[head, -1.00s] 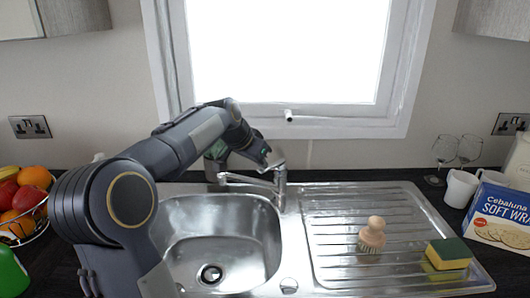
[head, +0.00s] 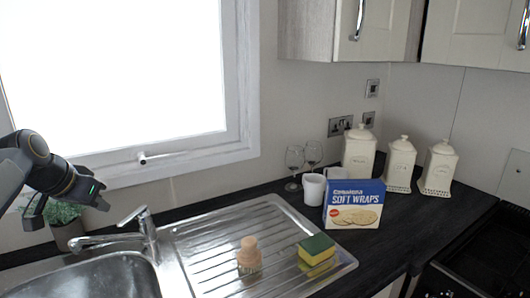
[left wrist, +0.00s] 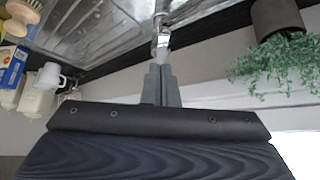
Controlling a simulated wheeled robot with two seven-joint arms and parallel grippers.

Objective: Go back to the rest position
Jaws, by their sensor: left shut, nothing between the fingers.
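My left gripper (head: 35,218) is at the left edge of the head view, raised beside the window and above the potted plant. In the left wrist view its two grey fingers (left wrist: 160,84) are together with nothing between them. The tap (head: 145,236) stands at the back of the sink (head: 92,278); in the left wrist view it shows just beyond the fingertips, apart from them as far as I can tell. My right gripper is in neither view.
A potted plant (head: 64,222) stands behind the tap. A wooden brush (head: 249,257) and a sponge (head: 317,249) are on the drainer (head: 215,240). A wraps box (head: 354,204), mugs, wine glasses and canisters (head: 399,165) stand to the right. The hob (head: 485,255) is at far right.

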